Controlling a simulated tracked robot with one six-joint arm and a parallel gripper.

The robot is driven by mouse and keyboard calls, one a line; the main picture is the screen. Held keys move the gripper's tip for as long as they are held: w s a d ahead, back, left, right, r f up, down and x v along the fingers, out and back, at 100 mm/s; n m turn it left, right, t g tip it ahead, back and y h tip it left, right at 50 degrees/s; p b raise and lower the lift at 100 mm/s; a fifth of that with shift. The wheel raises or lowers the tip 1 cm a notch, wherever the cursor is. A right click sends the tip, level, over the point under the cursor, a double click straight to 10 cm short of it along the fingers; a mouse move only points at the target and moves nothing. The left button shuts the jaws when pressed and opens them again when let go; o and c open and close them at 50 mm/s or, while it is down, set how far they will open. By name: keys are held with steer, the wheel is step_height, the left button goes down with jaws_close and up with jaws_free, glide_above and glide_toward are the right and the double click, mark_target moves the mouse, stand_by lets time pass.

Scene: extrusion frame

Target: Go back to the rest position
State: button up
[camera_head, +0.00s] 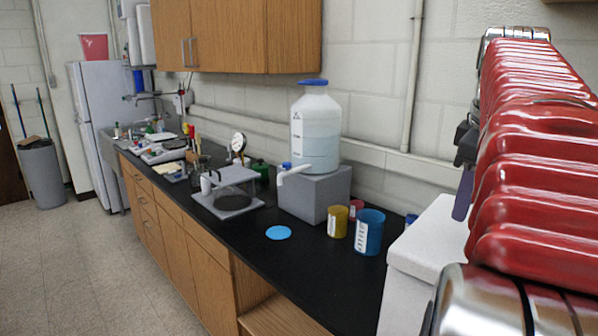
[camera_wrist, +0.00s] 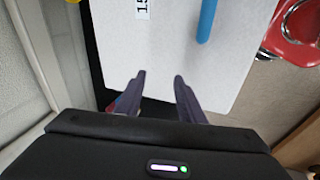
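My gripper (camera_wrist: 159,80) shows in the wrist view with its two dark fingers apart and nothing between them. It points over a white surface (camera_wrist: 180,50) that carries a small printed label (camera_wrist: 142,9) and a blue rod-like piece (camera_wrist: 207,20). I cannot tell whether the fingertips touch that surface. In the head view my red arm fills the right side, and a purple-grey finger (camera_head: 463,193) hangs at its left edge above a white box (camera_head: 432,240).
A black counter (camera_head: 315,270) runs along the wall. Near the box stand a blue cup (camera_head: 370,232), a yellow cup (camera_head: 337,222) and a large white jug (camera_head: 315,130) on a grey block (camera_head: 315,195). A blue disc (camera_head: 278,232) lies flat. Wooden cabinets (camera_head: 235,35) hang above.

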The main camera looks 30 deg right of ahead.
steer(key=w+a+f+m+t, duration=0.1)
steer(key=w+a+f+t, duration=0.15)
steer(key=w+a, duration=0.5)
steer(key=w+a+f+m+t, duration=0.1)
steer(key=w+a+f, duration=0.35)
steer(key=a, duration=0.55)
steer(key=s+a+f+y, duration=0.1)
steer(key=s+a+f, duration=0.3)
steer(key=a+f, duration=0.4)
steer(key=s+a+f+y, duration=0.1)
steer(key=s+a+f, duration=0.3)
steer(key=a+f, duration=0.5)
steer(key=a, duration=0.4)
steer(key=shift+m+y, duration=0.3)
steer(key=shift+d, duration=0.1)
steer(key=shift+c, duration=0.5)
steer(key=shift+s, duration=0.2)
